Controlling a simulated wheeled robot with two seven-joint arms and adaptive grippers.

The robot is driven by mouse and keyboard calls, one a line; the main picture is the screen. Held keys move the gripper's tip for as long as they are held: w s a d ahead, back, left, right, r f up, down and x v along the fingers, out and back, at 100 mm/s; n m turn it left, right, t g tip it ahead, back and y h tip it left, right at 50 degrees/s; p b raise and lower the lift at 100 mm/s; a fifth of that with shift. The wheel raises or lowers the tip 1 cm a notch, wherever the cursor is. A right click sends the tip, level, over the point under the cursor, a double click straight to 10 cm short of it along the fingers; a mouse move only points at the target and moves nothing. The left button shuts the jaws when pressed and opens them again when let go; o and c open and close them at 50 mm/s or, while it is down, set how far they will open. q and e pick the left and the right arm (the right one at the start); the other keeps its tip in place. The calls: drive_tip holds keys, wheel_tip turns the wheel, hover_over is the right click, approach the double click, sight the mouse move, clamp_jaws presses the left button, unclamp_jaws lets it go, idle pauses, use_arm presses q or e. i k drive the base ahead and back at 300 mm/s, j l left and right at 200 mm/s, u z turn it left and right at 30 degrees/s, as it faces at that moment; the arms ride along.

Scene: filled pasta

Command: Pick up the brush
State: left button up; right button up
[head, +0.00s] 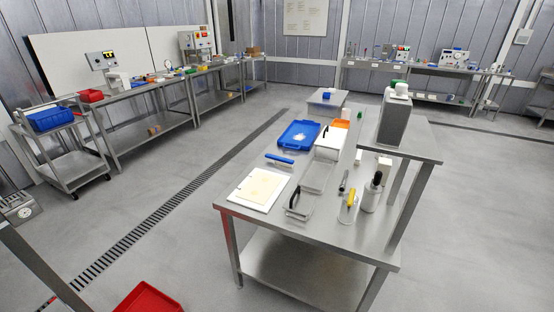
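A low, long item with a blue top and a pale underside (279,160) lies near the left edge of the steel table (300,229). It looks like the brush, but it is too small to be sure. It lies between a blue tray (285,134) and a white board (246,195) with a pale yellow sheet. Nothing covers it. Neither of my grippers shows in the head view.
A red bin (150,298) is on the floor. Open floor lies left of the table.

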sight(283, 162)
drive_tip(key=i+l+u, duration=0.1)
drive_tip(key=i+u, duration=0.2)
drive_tip(key=i, duration=0.35)
drive_tip(key=i+u, duration=0.45)
drive_tip(key=i, duration=0.5)
